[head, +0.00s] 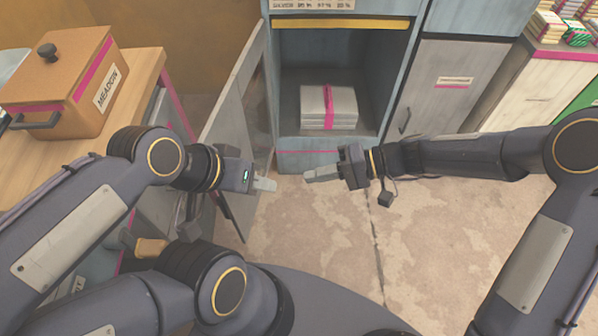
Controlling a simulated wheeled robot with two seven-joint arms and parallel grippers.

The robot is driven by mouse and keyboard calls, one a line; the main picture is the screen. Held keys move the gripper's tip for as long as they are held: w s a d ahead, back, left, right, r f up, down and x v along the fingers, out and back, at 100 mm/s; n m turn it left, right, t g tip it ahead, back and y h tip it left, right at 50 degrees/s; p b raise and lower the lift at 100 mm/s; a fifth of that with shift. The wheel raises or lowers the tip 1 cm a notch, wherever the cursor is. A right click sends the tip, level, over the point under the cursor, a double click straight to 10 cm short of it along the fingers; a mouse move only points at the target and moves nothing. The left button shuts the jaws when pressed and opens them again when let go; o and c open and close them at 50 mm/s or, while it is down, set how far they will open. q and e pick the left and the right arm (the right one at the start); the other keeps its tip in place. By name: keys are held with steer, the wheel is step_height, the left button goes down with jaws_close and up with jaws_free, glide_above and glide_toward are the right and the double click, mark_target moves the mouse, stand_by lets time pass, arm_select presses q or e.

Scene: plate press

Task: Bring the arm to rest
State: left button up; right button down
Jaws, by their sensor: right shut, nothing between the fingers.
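My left gripper (264,184) comes in from the left and hangs over the floor, just right of the cabinet's open door. Its fingertips show edge-on, so I cannot tell whether it is open or shut. My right gripper (315,176) comes in from the right and points left toward the left one, with a gap between them. It is shut with nothing in it. Both grippers are in front of the open cabinet (272,85) and appear apart from it.
A grey stack with a pink strap (343,108) lies inside the cabinet. Its grey door (238,95) stands open at left. A brown box with a lid (66,85) sits on a wooden table (140,85). A closed cabinet (450,80) stands right. The floor (320,235) between is clear.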

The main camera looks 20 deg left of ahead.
steer(key=shift+d+r, duration=0.1)
steer(key=shift+d, duration=0.2)
steer(key=d+r+t+h, duration=0.2)
steer(key=d+r, duration=0.4)
steer(key=d, duration=0.3)
steer(key=s+d+r+m+t+h, duration=0.2)
steer(key=s+d+m+t+h, duration=0.3)
steer(key=d, duration=0.7)
steer(key=s+d+r+m+t+h, duration=0.1)
steer(key=s+d+m+t+h, duration=0.1)
steer(key=s+d+t, duration=0.75)
steer(key=w+d+r+g+p, duration=0.1)
steer(key=r+g+p, duration=0.1)
steer(key=r+p, duration=0.5)
steer(key=w+d+r+g+p, duration=0.1)
steer(key=w+r+g+p, duration=0.1)
steer(key=r+p, duration=0.6)
